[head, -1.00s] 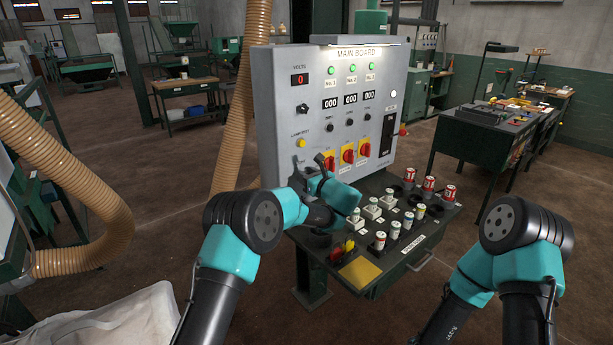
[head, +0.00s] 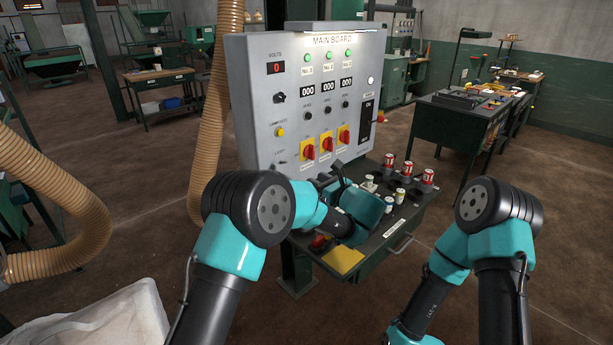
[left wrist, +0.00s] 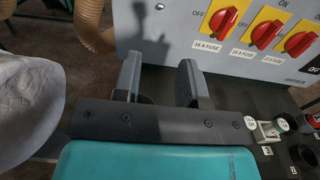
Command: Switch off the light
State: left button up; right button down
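The main board (head: 262,110) is a grey upright panel with a lit lamp strip (head: 333,27) along its top. A small toggle switch (head: 277,166) sits at its lower left, below the yellow lamp-test button (head: 280,132); a toggle also shows at the top of the left wrist view (left wrist: 159,7). My left gripper (head: 332,178) is in front of the board's lower edge, over the bench. In the left wrist view its two grey fingers (left wrist: 158,82) stand apart with nothing between them. My right arm shows at the right, but its gripper is out of view.
Red rotary switches (head: 326,145) on yellow plates line the board's lower part. The bench (head: 395,240) below holds several fuses and a yellow pad (head: 343,261). A ribbed hose (head: 75,190) curves at the left, and a white bag (head: 105,320) is at lower left.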

aim_at(286, 162)
pick_arm(q)
jog(key=shift+v, duration=1.2)
jog(key=shift+w+r, duration=0.1)
jog(key=shift+r, duration=0.15)
jog(key=shift+w+a, duration=0.1)
jog(key=shift+a, duration=0.05)
jog(key=x, duration=1.7)
jog(key=shift+a, duration=0.1)
jog(key=shift+c, duration=0.4)
